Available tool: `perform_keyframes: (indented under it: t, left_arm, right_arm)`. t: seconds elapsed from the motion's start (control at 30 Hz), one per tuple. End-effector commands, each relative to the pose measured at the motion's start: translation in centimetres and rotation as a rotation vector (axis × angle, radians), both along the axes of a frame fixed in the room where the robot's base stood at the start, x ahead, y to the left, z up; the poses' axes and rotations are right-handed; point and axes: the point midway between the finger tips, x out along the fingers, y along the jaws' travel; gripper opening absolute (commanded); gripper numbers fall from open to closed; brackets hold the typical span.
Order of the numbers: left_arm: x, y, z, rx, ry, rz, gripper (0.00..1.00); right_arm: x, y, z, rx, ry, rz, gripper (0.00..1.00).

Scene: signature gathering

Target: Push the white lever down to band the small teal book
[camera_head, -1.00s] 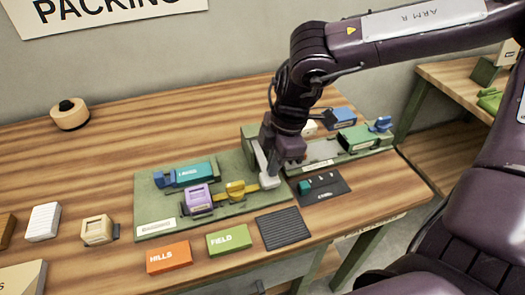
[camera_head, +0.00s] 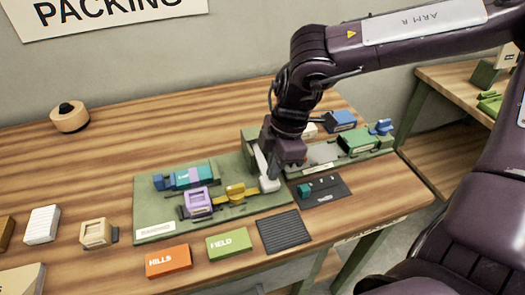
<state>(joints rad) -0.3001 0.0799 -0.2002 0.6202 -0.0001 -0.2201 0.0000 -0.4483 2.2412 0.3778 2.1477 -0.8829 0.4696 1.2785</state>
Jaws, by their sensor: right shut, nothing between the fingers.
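The small teal book (camera_head: 181,180) lies at the back left of the green banding board (camera_head: 150,212), beside a blue block. A purple band crosses the book near its middle. The white lever (camera_head: 270,185) is at the board's right edge, low by the board. My right gripper (camera_head: 265,170) is shut, empty, and points down against the lever; whether they touch is hard to tell. Its fingers partly hide the lever's upper part. My left gripper is out of view.
A purple frame (camera_head: 197,201) and a yellow piece (camera_head: 236,192) sit on the board. An orange book (camera_head: 168,262), a green book (camera_head: 229,243) and a ribbed dark pad (camera_head: 284,232) lie in front. A green tray with a green block (camera_head: 357,140) stands right. Table at back left is mostly clear.

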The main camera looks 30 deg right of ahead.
Motion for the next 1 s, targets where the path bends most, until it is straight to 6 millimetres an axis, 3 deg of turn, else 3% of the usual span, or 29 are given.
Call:
perform_keyframes:
  t: [1.0]
  left_arm:
    - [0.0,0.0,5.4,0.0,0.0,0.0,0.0]
  right_arm:
    - [0.0,0.0,8.3,0.0,-0.002,0.0,0.0]
